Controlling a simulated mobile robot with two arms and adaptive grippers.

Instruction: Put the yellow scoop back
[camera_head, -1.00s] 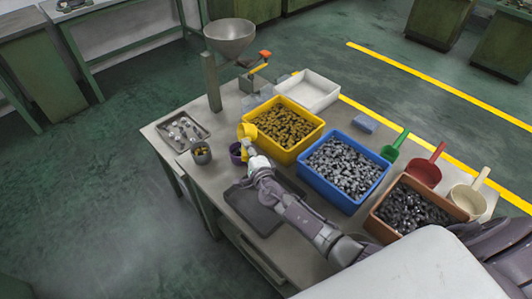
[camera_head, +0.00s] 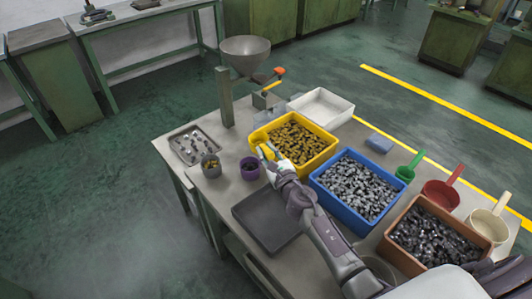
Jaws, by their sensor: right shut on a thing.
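My right gripper (camera_head: 268,153) is at the near left corner of the yellow bin (camera_head: 319,162), which is full of brass-coloured parts. It is shut on the yellow scoop, which is hard to make out against the same-coloured bin. Whether the scoop touches the bin or its parts cannot be told. My right forearm reaches in from the lower right. My left gripper is not in view.
A purple cup (camera_head: 250,168) and a grey cup (camera_head: 211,166) stand left of the gripper. A blue bin (camera_head: 341,205), brown bin (camera_head: 437,261), green scoop (camera_head: 406,172) and red scoop (camera_head: 440,194) are right. A hopper (camera_head: 246,53) stands behind.

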